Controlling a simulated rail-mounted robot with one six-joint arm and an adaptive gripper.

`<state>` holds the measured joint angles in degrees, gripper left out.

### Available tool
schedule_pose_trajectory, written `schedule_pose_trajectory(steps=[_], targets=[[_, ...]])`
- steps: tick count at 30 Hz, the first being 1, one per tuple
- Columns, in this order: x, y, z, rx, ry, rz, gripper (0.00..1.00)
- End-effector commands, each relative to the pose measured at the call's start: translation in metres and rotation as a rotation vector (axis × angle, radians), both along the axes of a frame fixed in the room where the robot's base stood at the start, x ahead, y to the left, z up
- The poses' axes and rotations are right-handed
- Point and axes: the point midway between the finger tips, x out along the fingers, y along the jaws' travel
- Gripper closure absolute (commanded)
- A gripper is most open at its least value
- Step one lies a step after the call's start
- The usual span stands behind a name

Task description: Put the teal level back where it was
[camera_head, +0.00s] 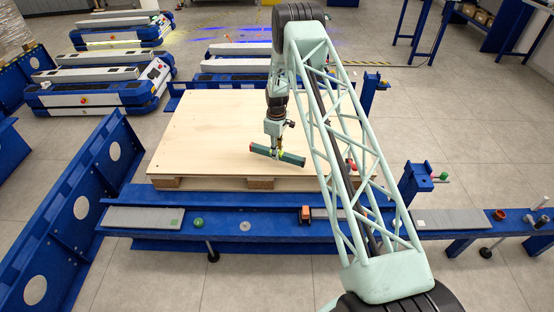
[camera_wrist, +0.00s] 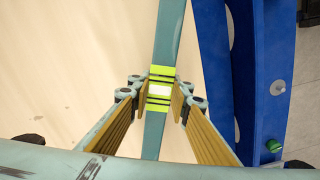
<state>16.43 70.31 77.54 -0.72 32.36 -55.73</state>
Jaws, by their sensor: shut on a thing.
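The teal level (camera_head: 291,158) is a long bar held over the pale wooden board, one end to the left and one to the right. Its left end looks reddish in the head view. In the wrist view the teal level (camera_wrist: 171,35) runs up the picture, with yellow-green bands and a white window at its middle. My gripper (camera_head: 275,149) is shut across that middle; in the wrist view its fingers (camera_wrist: 160,98) are on both sides of the bands. I cannot tell how far the level is above the board.
The wooden board (camera_head: 200,135) is mostly bare. A blue rail (camera_head: 270,226) in front carries a grey pad (camera_head: 140,217), a green knob (camera_head: 197,222) and an orange block (camera_head: 305,214). A tall blue frame (camera_head: 70,210) stands at left. Low carts (camera_head: 95,90) are behind.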

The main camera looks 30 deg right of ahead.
Motion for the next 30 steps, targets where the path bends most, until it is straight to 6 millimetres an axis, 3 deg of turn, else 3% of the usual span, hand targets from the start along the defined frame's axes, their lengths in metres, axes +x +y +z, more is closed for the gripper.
schedule_pose_trajectory(steps=[8, 19, 30], targets=[[0.0, 0.0, -0.002, 0.0, 0.0, 0.0, 0.98], [-0.001, 0.0, -0.033, 0.0, 0.001, 0.001, 0.98], [0.0, 0.0, -0.035, 0.0, 0.0, 0.001, 0.98]])
